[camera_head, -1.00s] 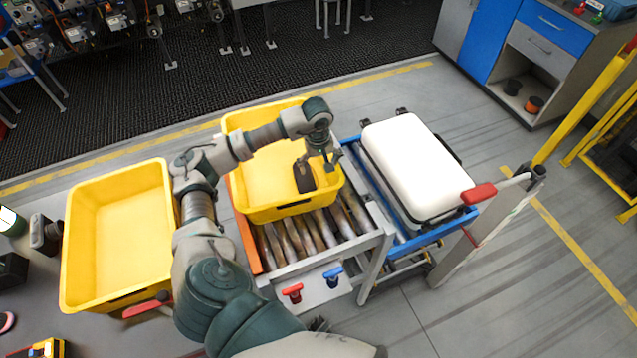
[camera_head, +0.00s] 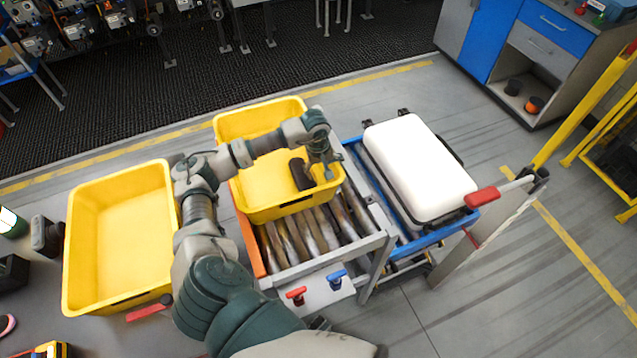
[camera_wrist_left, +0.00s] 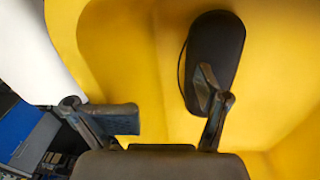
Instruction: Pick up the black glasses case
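The black glasses case (camera_head: 300,174) lies in the yellow tray on the rollers, near the tray's right end. In the left wrist view the case (camera_wrist_left: 218,45) is a dark rounded oblong at upper right. My left gripper (camera_head: 326,166) is over the right end of that tray, just right of the case. In the left wrist view my left gripper (camera_wrist_left: 170,110) is open, its fingers wide apart with nothing between them. Its right finger overlaps the lower part of the case; I cannot tell whether they touch. My right gripper is not in view.
The yellow tray (camera_head: 262,213) sits on a roller conveyor (camera_head: 305,238). Another yellow tray (camera_head: 120,225), empty, stands at left. A white case (camera_head: 418,165) lies on a blue frame at right. Red and blue handles (camera_head: 337,278) are on the conveyor's front.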

